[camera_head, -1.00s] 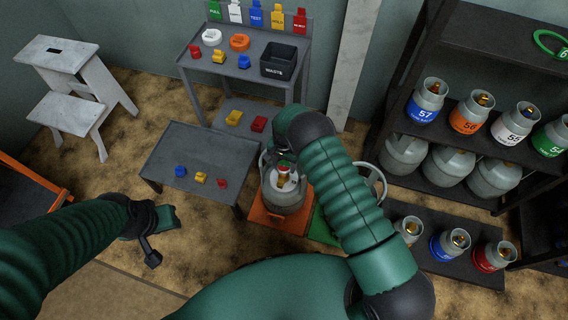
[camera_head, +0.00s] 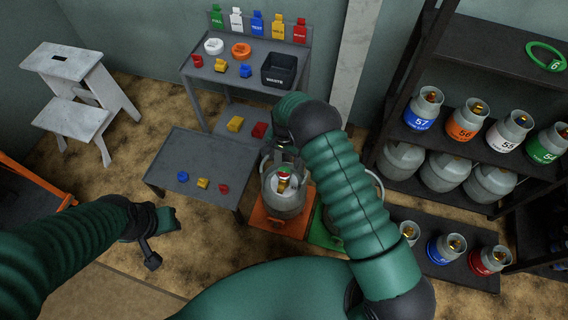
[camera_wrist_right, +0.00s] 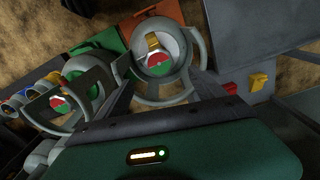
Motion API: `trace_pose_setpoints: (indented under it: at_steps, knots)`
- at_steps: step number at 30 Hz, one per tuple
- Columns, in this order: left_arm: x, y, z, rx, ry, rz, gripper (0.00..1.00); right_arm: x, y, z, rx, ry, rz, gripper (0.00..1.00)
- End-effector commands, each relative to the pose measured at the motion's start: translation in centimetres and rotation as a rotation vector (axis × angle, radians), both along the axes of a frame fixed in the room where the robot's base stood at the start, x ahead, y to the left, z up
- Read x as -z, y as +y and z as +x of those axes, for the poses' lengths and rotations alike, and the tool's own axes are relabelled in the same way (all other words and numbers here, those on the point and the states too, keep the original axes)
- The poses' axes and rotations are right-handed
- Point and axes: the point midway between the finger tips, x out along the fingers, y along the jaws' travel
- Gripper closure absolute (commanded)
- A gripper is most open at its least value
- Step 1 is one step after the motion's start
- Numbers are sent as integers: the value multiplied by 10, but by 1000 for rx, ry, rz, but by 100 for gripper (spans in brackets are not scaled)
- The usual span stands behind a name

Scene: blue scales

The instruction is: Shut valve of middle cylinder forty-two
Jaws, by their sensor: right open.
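A grey cylinder (camera_head: 284,203) with a collar stands on an orange scale (camera_head: 268,222). Its red-and-green valve dial and brass fitting show inside the collar in the right wrist view (camera_wrist_right: 160,62). A second collared cylinder (camera_wrist_right: 78,88) with a similar dial stands beside it by the green scale (camera_head: 322,232); my right arm hides most of it in the head view. No number is readable on either. My right gripper (camera_head: 284,152) is open and empty, above and behind the orange-scale cylinder's collar. My left gripper (camera_head: 158,233) hangs low at left, its jaws unclear.
A low grey table (camera_head: 200,160) with small coloured pieces stands left of the orange scale. A workbench with a black waste bin (camera_head: 285,71) is behind. A dark shelf (camera_head: 465,120) with numbered cylinders and a low rack (camera_head: 445,268) stand at right.

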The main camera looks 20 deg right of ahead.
Motion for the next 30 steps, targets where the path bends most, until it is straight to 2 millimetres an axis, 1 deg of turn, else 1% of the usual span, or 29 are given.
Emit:
trace_pose_setpoints:
  at_steps: [1, 3, 6, 9, 13, 26, 28, 29, 30]
  knots:
    - [-11, 0, 0, 0, 0, 0, 64, -21, 0, 1, 0, -1, 0, 21]
    - [-16, 0, 0, 0, 0, 0, 64, -40, 0, 1, 0, -1, 0, 21]
    - [-22, 0, 0, 0, 0, 0, 64, -61, 0, 1, 1, -1, 0, 21]
    - [-25, 0, 0, 0, 0, 0, 64, -73, 0, 1, 1, 0, 0, 21]
    - [-26, 0, 0, 0, 0, 0, 64, -79, 0, 0, 1, 1, 0, 21]
    - [-25, 0, 0, 0, 0, 0, 64, -80, 0, 0, -1, 0, 0, 21]
    - [-25, 0, 0, 0, 0, 0, 64, -89, -2, -3, -18, -8, 2, 21]
    - [-26, 0, 0, 0, 0, 0, 64, -97, -4, -6, -31, -15, 4, 21]
    - [-26, 0, 0, 0, 0, 0, 64, -111, -7, -12, -59, -26, 6, 21]
